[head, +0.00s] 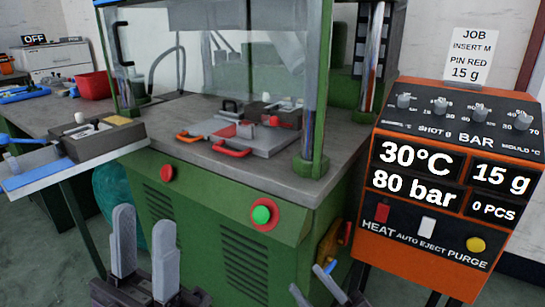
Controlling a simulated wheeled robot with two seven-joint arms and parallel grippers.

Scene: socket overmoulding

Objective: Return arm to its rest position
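My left gripper (144,217) is at the bottom left, in front of the green machine. Its two grey fingers point up, apart, with nothing between them. My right gripper (306,278) is low at the bottom centre, partly cut off by the picture edge. Its two finger tips stand apart and I see nothing between them. Both are below the green moulding machine's (215,215) worktop and clear of the objects on it.
An orange control box (440,190) stands at the right, reading 30°C, 80 bar, 15 g and 0 PCS. A mould (250,143) with red and orange handles lies on the machine's worktop. At the left are a shelf with a blue mat (30,178), a grey box (103,138) and a red bin (93,86).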

